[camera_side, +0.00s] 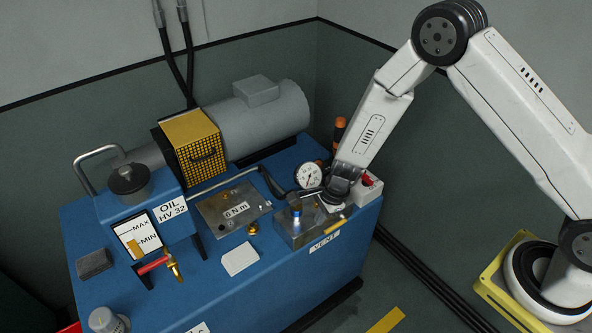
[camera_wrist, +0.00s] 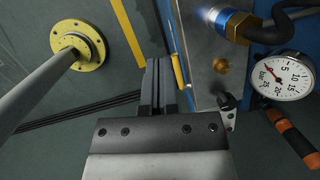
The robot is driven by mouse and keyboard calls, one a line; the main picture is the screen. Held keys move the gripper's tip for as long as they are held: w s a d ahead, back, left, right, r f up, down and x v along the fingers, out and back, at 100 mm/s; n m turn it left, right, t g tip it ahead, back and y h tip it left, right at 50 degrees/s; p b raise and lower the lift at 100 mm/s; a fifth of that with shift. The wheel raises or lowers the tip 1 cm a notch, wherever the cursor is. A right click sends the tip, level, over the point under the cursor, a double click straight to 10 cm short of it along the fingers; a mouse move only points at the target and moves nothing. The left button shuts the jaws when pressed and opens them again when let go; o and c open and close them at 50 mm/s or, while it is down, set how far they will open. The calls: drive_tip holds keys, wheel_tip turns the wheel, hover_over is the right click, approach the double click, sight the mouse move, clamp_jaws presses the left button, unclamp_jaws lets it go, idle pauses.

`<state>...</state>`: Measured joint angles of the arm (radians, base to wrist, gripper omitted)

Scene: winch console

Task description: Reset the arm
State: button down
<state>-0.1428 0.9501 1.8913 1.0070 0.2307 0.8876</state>
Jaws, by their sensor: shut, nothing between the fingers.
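My gripper (camera_wrist: 158,64) is shut and empty in the wrist view, its two dark fingers together. In the side view my white arm reaches down from the right, and its dark end is at the right end of the blue console (camera_side: 290,288), near the metal valve block (camera_side: 293,236) and the red-button box (camera_side: 369,189). The fingertips are hard to make out there. In the wrist view the fingers lie just left of a yellow lever (camera_wrist: 178,70) and the block's edge. I cannot tell whether they touch anything.
A pressure gauge (camera_side: 308,176) stands beside my wrist, with an orange-handled tool (camera_side: 339,130) behind it. A hose runs to the block. A metal plate marked 6 N m (camera_side: 230,203), a red-handled valve (camera_side: 153,265) and a motor (camera_side: 270,112) occupy the console. Floor on the right is mostly open.

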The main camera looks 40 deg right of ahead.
drive_tip(key=shift+a+r, duration=0.1)
drive_tip(key=shift+r, duration=0.15)
drive_tip(key=s+d+r+n+h, duration=0.1)
drive_tip(key=s+d+r+n, duration=0.2)
drive_tip(key=r+n, duration=0.3)
drive_tip(key=s+d+r+n, duration=0.3)
drive_tip(key=s+r+n, duration=0.3)
drive_tip(key=r+n, duration=0.1)
drive_tip(key=s+d+r+n+t+h, duration=0.1)
drive_tip(key=s+d+r+n, duration=0.2)
drive_tip(key=s+r+n, duration=0.2)
drive_tip(key=shift+s+d+r+n+h, duration=0.15)
drive_tip(key=shift+d+r+n+h, duration=0.2)
drive_tip(key=shift+r+n, duration=0.55)
